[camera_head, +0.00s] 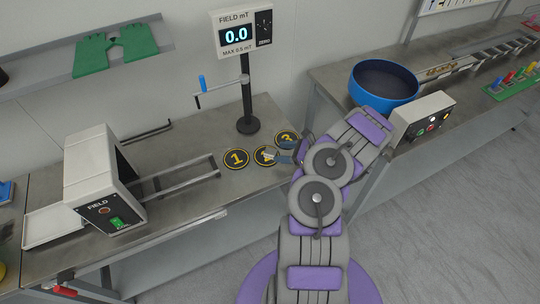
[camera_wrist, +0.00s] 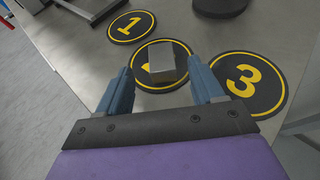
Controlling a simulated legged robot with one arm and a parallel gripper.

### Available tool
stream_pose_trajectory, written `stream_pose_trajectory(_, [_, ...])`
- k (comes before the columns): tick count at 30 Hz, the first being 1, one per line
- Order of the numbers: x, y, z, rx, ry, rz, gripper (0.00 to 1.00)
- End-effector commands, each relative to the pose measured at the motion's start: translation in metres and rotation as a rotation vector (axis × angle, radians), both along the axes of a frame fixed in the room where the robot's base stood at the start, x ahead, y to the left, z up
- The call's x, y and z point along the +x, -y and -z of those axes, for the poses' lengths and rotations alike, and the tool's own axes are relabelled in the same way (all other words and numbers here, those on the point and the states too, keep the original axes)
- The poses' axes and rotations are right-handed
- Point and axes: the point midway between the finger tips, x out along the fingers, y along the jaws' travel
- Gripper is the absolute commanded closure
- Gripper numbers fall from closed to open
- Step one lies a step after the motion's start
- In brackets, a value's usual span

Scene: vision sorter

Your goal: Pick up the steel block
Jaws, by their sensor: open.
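The steel block (camera_wrist: 160,62) is a small grey metallic cube. It rests on the middle black disc with a yellow ring (camera_wrist: 142,82), whose number it mostly covers. My gripper (camera_wrist: 165,80) is open in the wrist view, with one blue-grey finger on each side of the picture and the block ahead, between their tips. I cannot tell how far the fingertips are above the disc. In the head view the block (camera_head: 268,155) is small, beside my gripper (camera_head: 285,156), which partly hides that area.
Disc 1 (camera_wrist: 131,27) and disc 3 (camera_wrist: 248,82) lie on either side, both bare. A field meter (camera_head: 240,35) stands on a post behind. A white FIELD machine (camera_head: 100,185) with rails is at the left. A blue bowl (camera_head: 383,85) and control box (camera_head: 425,118) are at the right.

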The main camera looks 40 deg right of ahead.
Motion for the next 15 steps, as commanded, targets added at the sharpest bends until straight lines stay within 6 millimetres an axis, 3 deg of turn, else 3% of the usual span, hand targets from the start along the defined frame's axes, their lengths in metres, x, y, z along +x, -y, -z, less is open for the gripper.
stream_pose_trajectory(5, [0.007,0.0,0.007,0.009,0.001,0.001,0.33])
stream_pose_trajectory(15, [0.039,-0.025,0.024,0.005,0.0,0.001,0.33])
